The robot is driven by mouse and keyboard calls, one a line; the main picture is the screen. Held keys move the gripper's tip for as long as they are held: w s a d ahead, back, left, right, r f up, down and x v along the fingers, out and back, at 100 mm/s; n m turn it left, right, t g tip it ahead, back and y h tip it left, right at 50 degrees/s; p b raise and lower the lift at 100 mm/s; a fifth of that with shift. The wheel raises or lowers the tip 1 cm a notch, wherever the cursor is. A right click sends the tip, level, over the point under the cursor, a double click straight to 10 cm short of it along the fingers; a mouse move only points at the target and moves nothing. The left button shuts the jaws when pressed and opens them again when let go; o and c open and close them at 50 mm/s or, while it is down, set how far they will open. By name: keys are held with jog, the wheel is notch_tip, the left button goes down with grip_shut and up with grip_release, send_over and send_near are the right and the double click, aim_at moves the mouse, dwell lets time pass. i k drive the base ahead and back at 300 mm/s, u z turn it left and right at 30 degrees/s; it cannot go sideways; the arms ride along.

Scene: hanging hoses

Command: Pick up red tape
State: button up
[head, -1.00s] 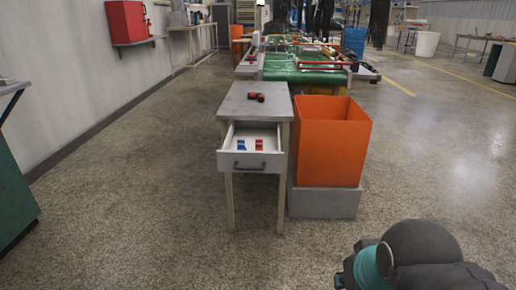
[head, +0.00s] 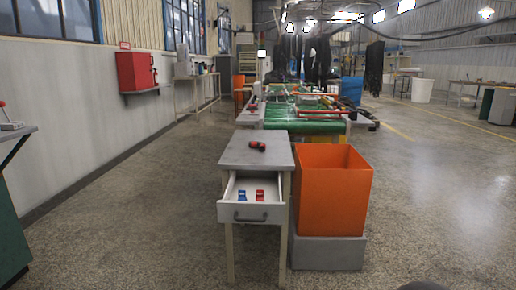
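A small red item (head: 260,194), which may be the red tape, lies in the open drawer (head: 250,213) of a grey table. It is too small to tell its exact shape. A small blue item (head: 241,195) lies to its left in the same drawer. A red and black object (head: 257,146) lies on the tabletop. My gripper is not in view; only a dark bit of my arm shows at the bottom edge.
The grey table (head: 240,158) has an orange bin (head: 333,200) on a grey block close at its right. A red box (head: 136,70) is on the left wall. Floor in front and right is free.

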aim_at(260, 194)
jog(key=u, duration=0.05)
jog(key=k, duration=0.65)
jog(key=u, duration=0.7)
jog(key=i, duration=1.7)
jog(key=z, duration=0.3)
